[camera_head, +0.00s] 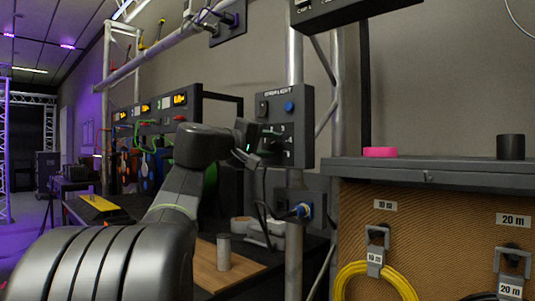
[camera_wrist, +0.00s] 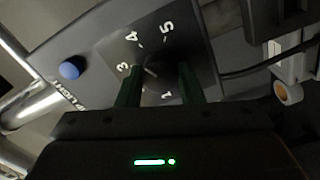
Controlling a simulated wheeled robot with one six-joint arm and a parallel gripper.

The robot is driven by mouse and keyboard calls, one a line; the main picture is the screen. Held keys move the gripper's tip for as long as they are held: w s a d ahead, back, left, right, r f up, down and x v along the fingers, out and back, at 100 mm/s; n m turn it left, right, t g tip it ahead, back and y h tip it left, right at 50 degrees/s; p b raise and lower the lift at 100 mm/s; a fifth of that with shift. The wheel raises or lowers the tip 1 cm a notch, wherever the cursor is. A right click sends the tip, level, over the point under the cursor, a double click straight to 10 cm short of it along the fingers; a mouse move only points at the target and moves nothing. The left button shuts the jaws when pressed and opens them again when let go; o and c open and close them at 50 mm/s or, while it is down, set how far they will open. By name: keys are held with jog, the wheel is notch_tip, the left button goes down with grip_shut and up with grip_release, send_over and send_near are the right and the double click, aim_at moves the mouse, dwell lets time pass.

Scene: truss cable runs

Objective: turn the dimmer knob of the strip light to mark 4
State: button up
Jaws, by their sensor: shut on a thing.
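The dark strip light box (camera_head: 302,130) hangs on the truss pole in the head view, with a blue button (camera_head: 289,106) at its upper part. In the wrist view the dial plate (camera_wrist: 178,58) shows marks 1, 3, 4 and 5; mark 2 is not readable. My gripper (camera_wrist: 160,82) has its two dark green-edged fingers on either side of the dimmer knob (camera_wrist: 153,73) and is shut on it. A short pale line on the knob seems to point up-left, toward the side of marks 3 and 4; its exact reading is unclear. In the head view my gripper hides the knob.
A dark cable (camera_head: 262,192) hangs below the box. A wooden board with a grey cylinder (camera_head: 224,252) lies below. To the right, a case top (camera_head: 440,172) holds a pink roll (camera_head: 380,152) and a black roll (camera_head: 510,147). Truss poles stand close around the box.

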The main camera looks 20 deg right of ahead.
jog(key=shift+f+m+b, duration=0.1)
jog(key=shift+m+b, duration=0.35)
jog(key=shift+m, duration=0.45)
jog(key=o, duration=1)
jog(key=p+v, duration=0.1)
jog(key=v, duration=1.3)
jog(key=shift+p, duration=0.35)
jog(key=shift+d, duration=0.15)
jog(key=b+x, duration=0.2)
jog(key=x, duration=1.1)
jog(key=shift+w+d, duration=0.2)
jog(key=shift+d, duration=0.15)
